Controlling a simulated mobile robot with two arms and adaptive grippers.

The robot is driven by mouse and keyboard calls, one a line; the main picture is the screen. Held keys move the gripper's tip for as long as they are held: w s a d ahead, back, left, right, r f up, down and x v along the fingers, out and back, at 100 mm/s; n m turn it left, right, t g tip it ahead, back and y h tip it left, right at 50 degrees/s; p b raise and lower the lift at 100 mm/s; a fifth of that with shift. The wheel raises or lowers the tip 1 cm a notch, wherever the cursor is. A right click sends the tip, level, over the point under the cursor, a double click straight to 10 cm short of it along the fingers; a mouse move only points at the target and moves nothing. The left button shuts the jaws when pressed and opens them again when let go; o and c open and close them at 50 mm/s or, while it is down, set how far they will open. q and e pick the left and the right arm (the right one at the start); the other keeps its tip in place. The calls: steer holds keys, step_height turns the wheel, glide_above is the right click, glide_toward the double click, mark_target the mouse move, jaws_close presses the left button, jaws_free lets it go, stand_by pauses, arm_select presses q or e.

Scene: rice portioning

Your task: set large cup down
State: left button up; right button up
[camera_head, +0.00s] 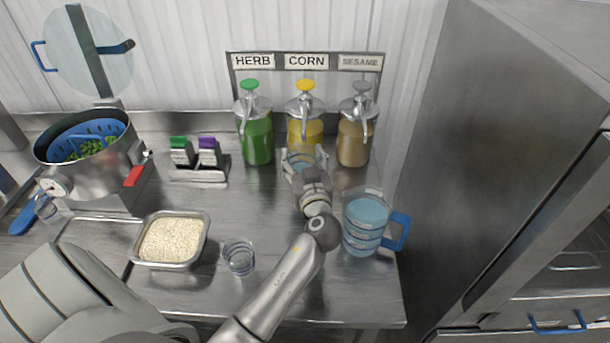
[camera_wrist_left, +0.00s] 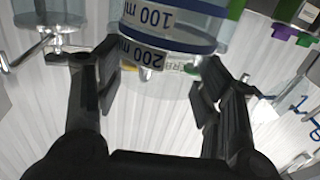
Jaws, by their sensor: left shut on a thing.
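The large cup (camera_head: 299,158) is clear with a bluish tint and stands or hangs in front of the yellow CORN dispenser (camera_head: 306,131). My left gripper (camera_head: 303,168) is shut on it and partly hides it. In the left wrist view the cup (camera_wrist_left: 170,32) shows upside down, with 100 ml and 200 ml labels, between the two fingers of my gripper (camera_wrist_left: 150,75). I cannot tell whether its base touches the counter (camera_head: 255,205). My right gripper is not in view.
A blue-handled measuring jug (camera_head: 366,226) stands right of my arm. A small clear cup (camera_head: 239,258) and a tray of grain (camera_head: 172,240) are to the left. Green HERB (camera_head: 257,141) and brown SESAME (camera_head: 352,143) dispensers flank the corn one. A pot (camera_head: 98,166) stands far left.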

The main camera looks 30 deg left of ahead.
mark_target(304, 161)
arm_select(q)
steer(key=w+f, duration=0.1)
steer(key=w+a+f+b, duration=0.1)
steer(key=f, duration=0.1)
steer(key=w+f+b, duration=0.1)
steer(key=f, duration=0.1)
steer(key=shift+w+a, duration=0.1)
steer(key=shift+a, duration=0.2)
step_height(304, 161, down, 3)
steer(key=shift+w+a+f+b, duration=0.1)
steer(key=shift+w+b, duration=0.05)
steer(key=shift+b, duration=0.35)
steer(key=shift+f, duration=0.1)
steer(key=o, duration=1.5)
